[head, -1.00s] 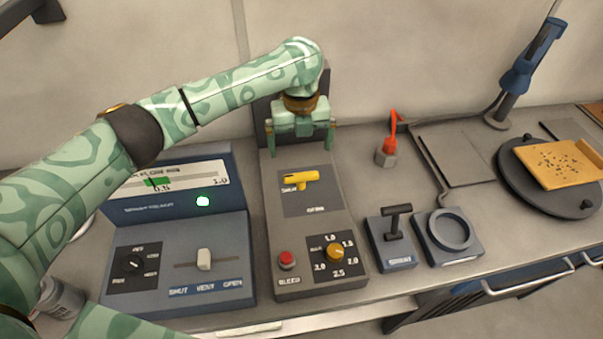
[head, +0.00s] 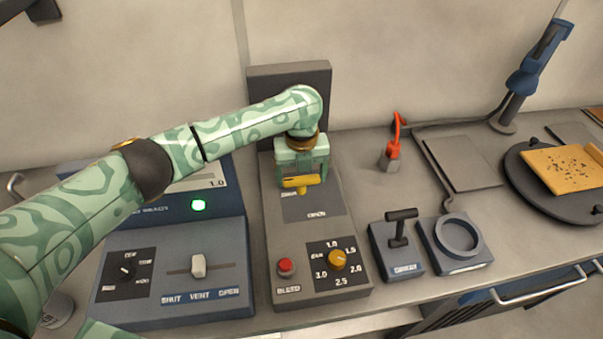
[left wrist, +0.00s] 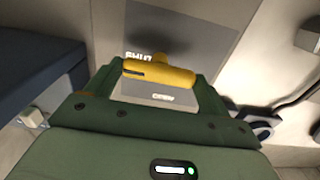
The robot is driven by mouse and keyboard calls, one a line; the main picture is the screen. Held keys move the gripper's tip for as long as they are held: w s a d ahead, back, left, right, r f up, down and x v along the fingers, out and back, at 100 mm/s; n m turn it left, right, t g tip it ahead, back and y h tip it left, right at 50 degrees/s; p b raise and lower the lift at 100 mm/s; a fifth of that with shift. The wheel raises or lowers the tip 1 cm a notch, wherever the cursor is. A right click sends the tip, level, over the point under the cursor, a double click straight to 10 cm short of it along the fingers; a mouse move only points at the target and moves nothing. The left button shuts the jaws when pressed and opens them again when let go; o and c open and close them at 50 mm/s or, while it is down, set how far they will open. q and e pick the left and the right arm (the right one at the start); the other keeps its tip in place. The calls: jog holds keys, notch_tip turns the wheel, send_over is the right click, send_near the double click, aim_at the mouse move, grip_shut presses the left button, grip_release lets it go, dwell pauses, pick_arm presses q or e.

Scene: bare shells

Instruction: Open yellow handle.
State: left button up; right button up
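In the left wrist view the yellow handle (left wrist: 160,72) fills the space between the fingers of my left gripper (left wrist: 160,78), with no clear gap at either end. The finger tips are partly hidden in the head view. My right gripper is out of view.
Below the handle are a red button (head: 286,267) and an orange knob (head: 337,260). A blue console with a white slider (head: 198,266) stands left. A black T-handle (head: 400,226) and a ring fixture (head: 457,236) stand right. A red-topped switch (head: 391,153) is behind them.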

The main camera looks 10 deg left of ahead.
pick_arm(q)
jog(key=shift+r+n+p, duration=0.2)
jog(key=shift+n+p, duration=0.2)
jog(key=shift+p, duration=0.45)
jog(key=n+p, duration=0.5)
jog(key=p, duration=0.2)
jog(key=shift+n+p, duration=0.3)
jog(key=shift+n, duration=0.1)
jog(key=shift+n+p, duration=0.35)
jog(key=shift+n, duration=0.05)
jog(key=n+p, duration=0.1)
jog(key=n, duration=0.1)
jog(key=shift+s+f+n+p, duration=0.1)
jog(key=shift+n+p, duration=0.3)
jog(key=n+p, duration=0.1)
jog(key=n, duration=0.1)
jog(key=shift+n, duration=0.3)
jog(key=n+p, duration=0.1)
jog(key=n, duration=0.3)
jog(key=shift+f+n, duration=0.1)
jog(key=shift+n, duration=0.6)
